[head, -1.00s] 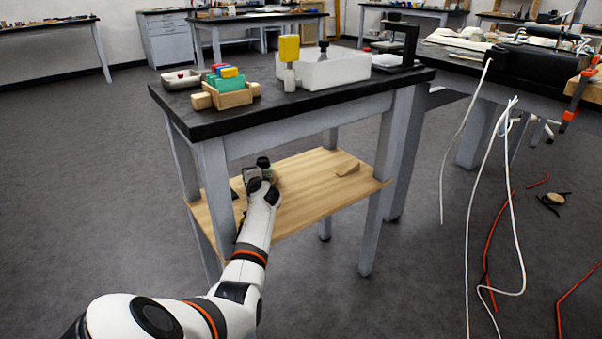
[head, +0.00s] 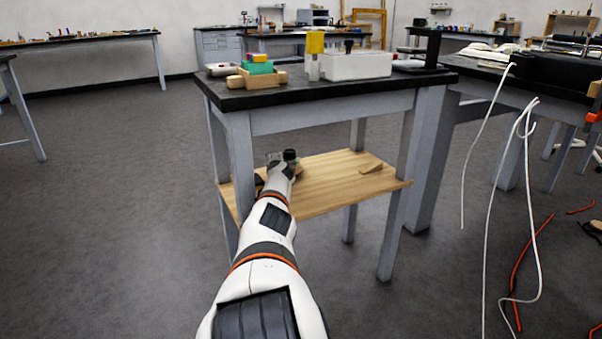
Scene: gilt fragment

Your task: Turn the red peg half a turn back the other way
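I cannot make out a red peg in the head view. My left arm reaches up from the bottom centre. Its gripper (head: 281,157) is at the back left of the wooden lower shelf (head: 335,185), under the black-topped table. A small dark greenish cylinder (head: 290,155) shows right at the gripper. Whether the fingers hold it, or are open or shut, is too small to tell. My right gripper is not in view.
On the black tabletop (head: 300,96) are a wooden holder (head: 250,80) with coloured blocks, a yellow-topped post (head: 315,45) and a white bin (head: 357,66). A small wooden wedge (head: 371,168) lies on the shelf. White cables (head: 488,190) hang at the right.

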